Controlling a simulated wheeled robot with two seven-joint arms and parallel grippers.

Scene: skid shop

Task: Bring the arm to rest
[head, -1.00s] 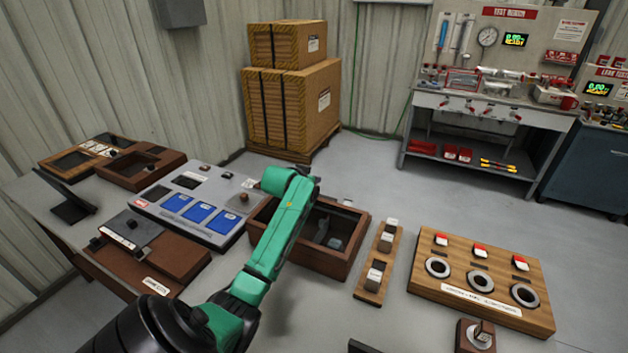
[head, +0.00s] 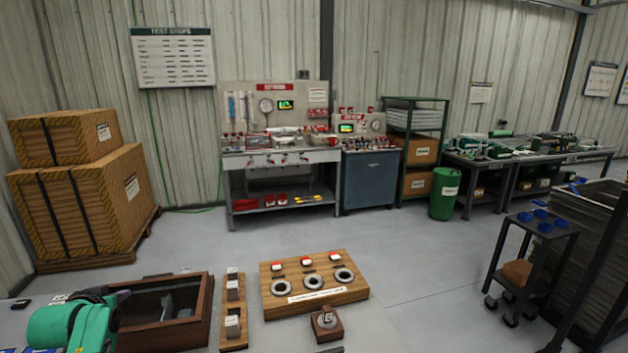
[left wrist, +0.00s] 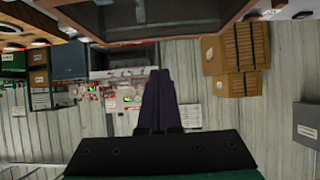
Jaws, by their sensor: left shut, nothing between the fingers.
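My left arm's green link (head: 62,325) shows at the lower left of the head view, beside the wooden box. The fingers of my left gripper (left wrist: 160,76) show in the left wrist view as one dark shape, closed together and empty. In the head view the fingertips cannot be made out. My right gripper is in neither view.
A dark wooden box (head: 205,320) lies near the arm. Right of it are a narrow wooden strip (head: 240,335) and a board with three rings (head: 350,292). Strapped crates (head: 90,205) stand behind.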

